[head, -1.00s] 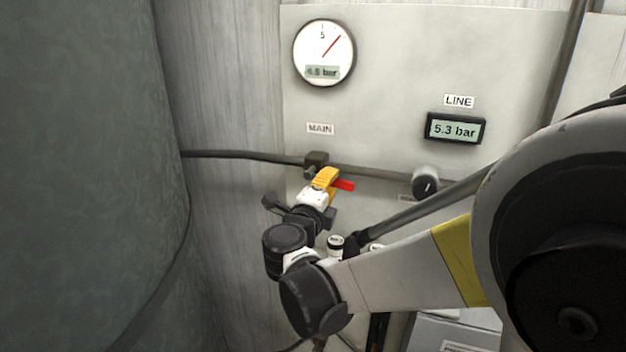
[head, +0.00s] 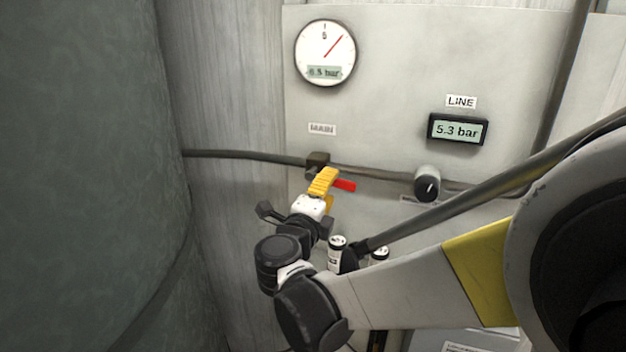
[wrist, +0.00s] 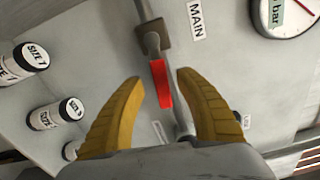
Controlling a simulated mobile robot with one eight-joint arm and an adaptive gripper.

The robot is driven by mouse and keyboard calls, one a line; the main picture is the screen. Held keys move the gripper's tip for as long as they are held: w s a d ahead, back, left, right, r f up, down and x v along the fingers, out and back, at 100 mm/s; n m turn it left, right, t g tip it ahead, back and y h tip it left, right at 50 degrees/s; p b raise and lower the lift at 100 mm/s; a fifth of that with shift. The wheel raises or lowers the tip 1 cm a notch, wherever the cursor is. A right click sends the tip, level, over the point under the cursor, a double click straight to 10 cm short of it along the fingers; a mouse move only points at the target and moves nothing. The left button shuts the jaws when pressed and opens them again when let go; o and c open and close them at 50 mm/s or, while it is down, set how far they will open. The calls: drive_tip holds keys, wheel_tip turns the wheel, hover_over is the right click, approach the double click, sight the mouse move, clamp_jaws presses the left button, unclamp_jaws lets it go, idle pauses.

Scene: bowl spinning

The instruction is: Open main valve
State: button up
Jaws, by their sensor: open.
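The main valve shows as a dark block (head: 318,163) on the pipe below the MAIN label, with a red handle (head: 345,185) pointing right. In the wrist view the block (wrist: 153,42) and red handle (wrist: 161,85) are near the middle; the handle extends from the block roughly along the pipe. My gripper (wrist: 160,84) is open, with one yellow finger on each side of the handle in that picture and visible gaps to both. Whether the handle is at fingertip depth is unclear. In the head view my gripper (head: 328,192) partly covers the area just left of the handle.
A round gauge (head: 325,53) and a LINE display (head: 458,130) reading 5.3 bar are on the panel. A black knob (head: 427,184) is right of the valve. White canisters (wrist: 57,114) stand nearby. A large green tank (head: 80,170) fills the left side.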

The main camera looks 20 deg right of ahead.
drive_tip(key=v, duration=0.9)
drive_tip(key=shift+f+m, duration=0.2)
drive_tip(key=shift+m, duration=0.1)
drive_tip(key=c, duration=0.8)
drive_tip(key=f+m+b, duration=0.1)
drive_tip(key=f+m, duration=0.1)
drive_tip(key=m, duration=0.2)
drive_tip(key=f+m+t+h+b, duration=0.1)
drive_tip(key=f+m+b, duration=0.1)
drive_tip(key=m, duration=0.3)
drive_tip(key=w+d+f+m+b, duration=0.1)
drive_tip(key=f+m+b, duration=0.1)
drive_tip(key=f+m, duration=0.2)
drive_tip(key=shift+f+m+t+h, duration=0.25)
drive_tip(key=shift+m+t+h, duration=0.05)
drive_tip(key=shift+m, duration=0.4)
clamp_jaws()
drive_tip(key=w+d+r+m+b, duration=0.2)
drive_tip(key=w+d+r+m, duration=0.1)
drive_tip(key=w+d+r, duration=0.2)
drive_tip(key=shift+w+d+r+h, duration=0.15)
drive_tip(key=shift+w+d+h, duration=0.15)
drive_tip(key=shift+w+d, duration=0.6)
